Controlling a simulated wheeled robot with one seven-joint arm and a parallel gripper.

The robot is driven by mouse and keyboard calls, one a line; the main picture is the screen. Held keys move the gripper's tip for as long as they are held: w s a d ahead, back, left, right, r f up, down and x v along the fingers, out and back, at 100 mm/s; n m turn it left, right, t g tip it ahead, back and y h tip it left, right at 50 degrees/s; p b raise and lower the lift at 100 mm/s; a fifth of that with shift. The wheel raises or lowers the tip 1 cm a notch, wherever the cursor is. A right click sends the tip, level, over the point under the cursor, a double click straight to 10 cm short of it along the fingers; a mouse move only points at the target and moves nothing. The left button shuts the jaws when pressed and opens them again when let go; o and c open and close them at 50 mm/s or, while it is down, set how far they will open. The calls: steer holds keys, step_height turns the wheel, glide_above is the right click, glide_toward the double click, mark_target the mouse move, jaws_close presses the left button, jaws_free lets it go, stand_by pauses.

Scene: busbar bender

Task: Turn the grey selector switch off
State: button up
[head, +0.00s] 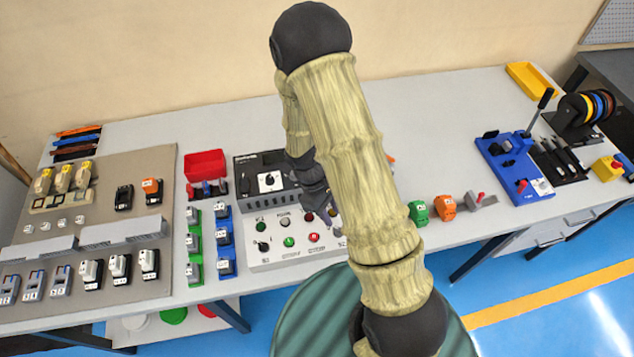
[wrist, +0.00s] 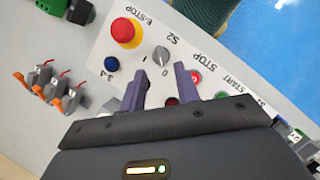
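The grey selector switch (wrist: 161,56), a small round knob by the label S2, sits on the white control panel (wrist: 110,42) in the wrist view. A "0" is printed beside it, and I cannot clearly tell which mark it points to. My gripper (wrist: 160,88) is open, its two dark fingers apart with nothing between them. The switch lies just beyond the fingertips, roughly in line with the gap; contact is not visible.
Close to the switch are a red E-stop button (wrist: 126,32), a blue button (wrist: 111,64) and a red STOP button (wrist: 194,77). A black selector (head: 262,246) and green button (head: 289,241) are on the panel's left. Grey-and-orange connectors (wrist: 42,80) lie beside the panel.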

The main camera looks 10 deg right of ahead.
steer(key=b+v, duration=0.1)
steer(key=v, duration=1)
steer(key=shift+w+r, duration=0.1)
steer(key=shift+r, duration=0.1)
steer(key=s+d+r+m+t+y, duration=0.3)
steer(key=s+d+r+m+t, duration=0.1)
steer(key=r+m, duration=0.4)
steer(key=s+m+t, duration=0.1)
steer(key=s, duration=0.1)
steer(key=shift+s+d+t, duration=0.3)
steer(key=shift+s+d, duration=0.05)
steer(key=shift+d, duration=0.05)
steer(key=shift+w, duration=0.1)
